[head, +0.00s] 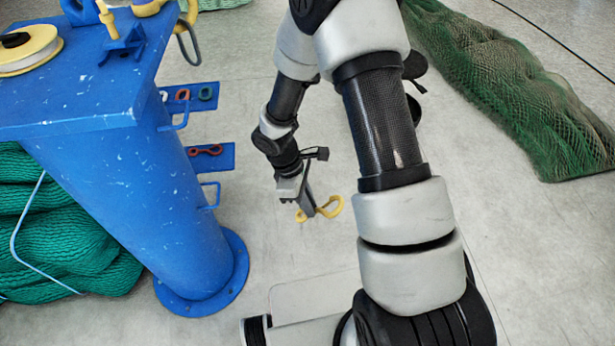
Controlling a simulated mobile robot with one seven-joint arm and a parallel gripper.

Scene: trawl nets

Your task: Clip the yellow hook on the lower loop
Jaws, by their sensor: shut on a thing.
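A yellow hook (334,208) is in my gripper (308,210), low over the floor near the middle of the head view. My gripper is shut on it, and parts of the hook stick out on both sides of the fingers. The lower loop (214,195) is a thin blue bracket on the right side of the blue pillar. The upper loop (182,113) is a similar bracket higher on the pillar. My gripper and the hook are to the right of the lower loop, clearly apart from it. The fingers hide the hook's middle.
The blue pillar (165,215) stands on a round flange. Small plates beside it carry a red link (206,151) and several coloured rings. Its top holds a spool (27,50) and yellow hardware. Green nets lie left and at upper right (510,85). Floor between pillar and gripper is clear.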

